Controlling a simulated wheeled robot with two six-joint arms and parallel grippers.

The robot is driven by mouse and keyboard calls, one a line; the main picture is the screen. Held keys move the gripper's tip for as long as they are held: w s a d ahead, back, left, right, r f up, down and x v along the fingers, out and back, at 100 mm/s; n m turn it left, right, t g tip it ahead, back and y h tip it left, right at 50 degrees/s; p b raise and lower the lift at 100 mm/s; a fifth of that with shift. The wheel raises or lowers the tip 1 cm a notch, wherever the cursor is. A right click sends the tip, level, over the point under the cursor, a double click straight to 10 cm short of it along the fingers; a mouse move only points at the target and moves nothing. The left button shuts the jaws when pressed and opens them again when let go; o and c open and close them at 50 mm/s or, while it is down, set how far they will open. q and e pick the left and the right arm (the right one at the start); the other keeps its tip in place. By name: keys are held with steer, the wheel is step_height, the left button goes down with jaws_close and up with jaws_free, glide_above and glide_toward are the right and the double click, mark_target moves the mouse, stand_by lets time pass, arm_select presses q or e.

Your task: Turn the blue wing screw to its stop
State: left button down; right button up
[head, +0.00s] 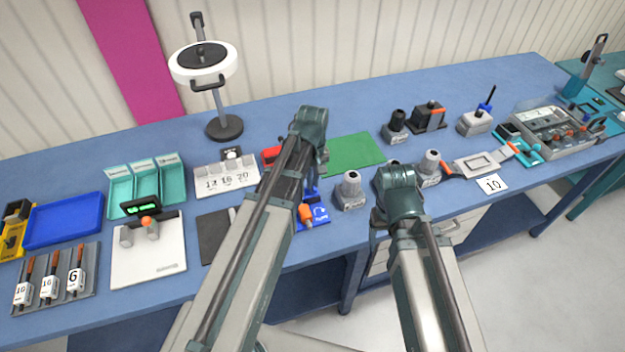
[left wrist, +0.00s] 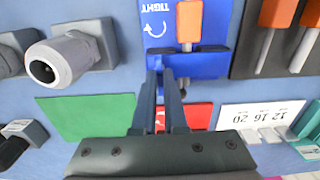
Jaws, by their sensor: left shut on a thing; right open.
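A blue block (head: 321,214) lies near the front edge of the bench, partly behind my left arm. It also shows in the left wrist view (left wrist: 212,65), with a curved white arrow, the word TIGHT and an orange part (left wrist: 189,20) on it. My left gripper (left wrist: 161,65) points down at the block, its fingers close together at the block's edge. It is shut on the blue wing screw, which the fingers mostly hide; its angle cannot be told. My right gripper (head: 379,217) is open, low at the bench front, largely hidden by its own wrist.
A green mat (head: 355,150) and a red object (head: 271,156) lie behind the block. Grey cylindrical fixtures stand to its right, the nearest one (head: 351,188) close by. A card holder marked 12 16 20 (head: 226,181) and a dark tray (head: 214,238) are to the left.

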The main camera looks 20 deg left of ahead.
arm_select(q)
steer(key=m, duration=0.4)
steer(key=shift+m, duration=0.4)
steer(key=m, duration=0.9)
steer(key=shift+m, duration=2.2)
steer(key=c, duration=1)
jaws_free()
steer(key=shift+o, duration=0.2)
steer(key=shift+r, duration=0.1)
